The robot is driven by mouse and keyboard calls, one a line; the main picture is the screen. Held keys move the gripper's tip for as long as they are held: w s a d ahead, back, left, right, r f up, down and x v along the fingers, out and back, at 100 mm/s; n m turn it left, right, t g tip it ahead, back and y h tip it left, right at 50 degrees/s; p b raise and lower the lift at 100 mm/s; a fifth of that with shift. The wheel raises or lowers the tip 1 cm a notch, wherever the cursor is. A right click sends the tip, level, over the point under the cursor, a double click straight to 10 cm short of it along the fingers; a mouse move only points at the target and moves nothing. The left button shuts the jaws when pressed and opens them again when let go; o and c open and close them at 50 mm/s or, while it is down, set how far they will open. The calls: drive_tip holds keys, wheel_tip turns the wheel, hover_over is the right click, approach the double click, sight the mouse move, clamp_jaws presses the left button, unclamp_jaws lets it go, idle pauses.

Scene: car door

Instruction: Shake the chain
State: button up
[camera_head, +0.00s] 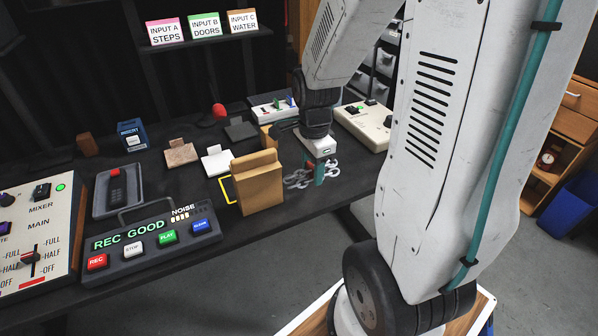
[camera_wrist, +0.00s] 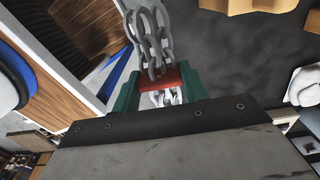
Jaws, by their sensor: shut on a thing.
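The chain (camera_wrist: 150,38) is made of grey metal links and has a red piece (camera_wrist: 168,78) on it. In the wrist view my gripper (camera_wrist: 160,88) has its green fingers on both sides of the red piece, shut on it, with links showing above and below. In the head view the chain (camera_head: 298,181) shows as grey links around my gripper (camera_head: 319,170), low near the front edge of the table. My arm hides part of the view, and I cannot tell whether the links touch the table.
A tan box (camera_head: 258,182) stands close to the left of the chain. A recorder (camera_head: 150,243) reading "REC GOOD" and a mixer panel (camera_head: 35,235) are at the left. A cream switch box (camera_head: 365,124) is behind my gripper at the right. Shelves (camera_head: 575,125) stand at the far right.

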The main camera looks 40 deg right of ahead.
drive_tip(key=w+a, duration=0.2)
drive_tip(key=a, duration=0.8)
